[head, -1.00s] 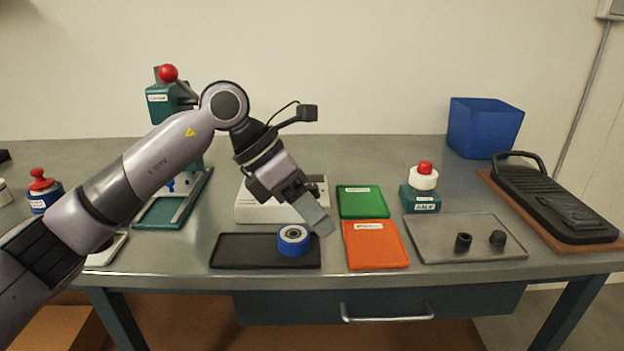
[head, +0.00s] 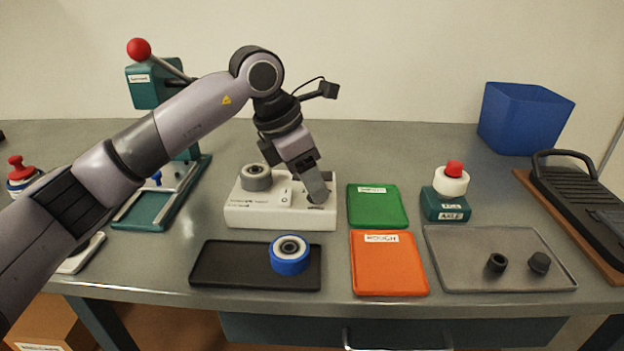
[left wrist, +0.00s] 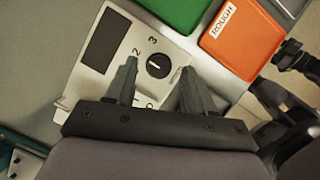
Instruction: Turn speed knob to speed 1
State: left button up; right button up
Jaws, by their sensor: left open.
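The speed knob (left wrist: 158,66) is a round black dial with a white pointer line on a white machine (head: 265,215). My left gripper (head: 318,200) is open above the machine's right end. In the left wrist view its fingertips lie either side of the knob; contact cannot be told. In the head view the gripper mostly hides the knob. My right gripper is out of view.
A grey wheel (head: 257,178) sits on the machine's left part. A black tray (head: 225,265) with a blue roller (head: 290,254) lies in front. Green (head: 377,205) and orange (head: 388,265) trays lie to the right. A teal press (head: 155,85) stands left, behind my arm.

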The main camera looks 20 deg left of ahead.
pick_arm(q)
jog(key=shift+w+d+f, duration=0.1)
jog(key=shift+f, duration=0.25)
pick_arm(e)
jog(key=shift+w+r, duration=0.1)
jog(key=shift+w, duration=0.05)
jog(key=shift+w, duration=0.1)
pick_arm(q)
grip_shut()
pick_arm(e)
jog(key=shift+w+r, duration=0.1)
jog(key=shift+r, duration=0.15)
